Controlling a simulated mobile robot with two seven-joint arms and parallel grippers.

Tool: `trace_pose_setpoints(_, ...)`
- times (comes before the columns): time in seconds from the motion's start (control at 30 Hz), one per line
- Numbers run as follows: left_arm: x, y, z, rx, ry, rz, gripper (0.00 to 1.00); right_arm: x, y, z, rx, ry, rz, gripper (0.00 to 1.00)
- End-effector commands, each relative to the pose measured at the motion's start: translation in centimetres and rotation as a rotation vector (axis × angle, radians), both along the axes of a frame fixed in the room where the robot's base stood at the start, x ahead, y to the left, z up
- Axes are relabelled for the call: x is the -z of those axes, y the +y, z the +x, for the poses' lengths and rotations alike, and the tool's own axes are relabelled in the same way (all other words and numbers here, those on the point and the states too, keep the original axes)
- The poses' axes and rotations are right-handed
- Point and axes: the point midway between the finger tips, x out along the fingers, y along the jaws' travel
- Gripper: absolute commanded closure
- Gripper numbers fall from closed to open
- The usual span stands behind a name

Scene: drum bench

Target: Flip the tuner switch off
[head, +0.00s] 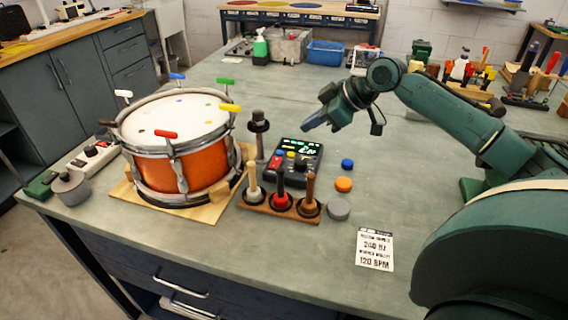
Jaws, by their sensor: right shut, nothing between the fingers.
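The tuner is a dark box (296,157) with a lit green display and coloured buttons. It lies on the bench right of the drum, behind the mallet rack. I cannot make out the switch or its position. My right gripper (307,126) is shut and empty. Its blue-grey fingertips point down and left, near the tuner's far right corner, and appear to be above the bench and apart from the tuner. My left gripper is not in view.
An orange drum (188,172) with coloured keys stands on a wooden board. A rack (266,207) with three mallets stands in front of the tuner. A dark post (259,138) stands left of it. Blue, orange and grey discs lie right; a printed card (375,249) lies in front.

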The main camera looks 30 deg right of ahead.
Motion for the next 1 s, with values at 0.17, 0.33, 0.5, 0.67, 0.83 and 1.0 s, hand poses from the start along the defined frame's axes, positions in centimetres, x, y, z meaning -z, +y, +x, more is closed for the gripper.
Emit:
trace_pose_setpoints(0.17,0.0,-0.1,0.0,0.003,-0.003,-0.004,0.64,-0.2,0.0,0.0,0.000,0.000,0.000,1.00)
trace_pose_setpoints(0.33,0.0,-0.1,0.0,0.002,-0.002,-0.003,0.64,-0.2,0.0,0.0,0.000,0.000,0.000,1.00)
trace_pose_setpoints(0.5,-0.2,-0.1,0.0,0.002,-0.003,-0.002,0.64,0.5,0.3,0.5,0.000,0.001,0.003,1.00)
trace_pose_setpoints(0.67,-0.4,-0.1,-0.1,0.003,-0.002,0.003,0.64,2.1,1.4,2.1,-0.001,-0.001,0.005,1.00)
trace_pose_setpoints(0.83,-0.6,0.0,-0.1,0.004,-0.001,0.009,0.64,4.8,2.9,4.3,-0.002,0.001,0.005,1.00)
trace_pose_setpoints(1.0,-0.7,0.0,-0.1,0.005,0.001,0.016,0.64,7.3,4.1,6.2,-0.001,0.001,0.002,1.00)
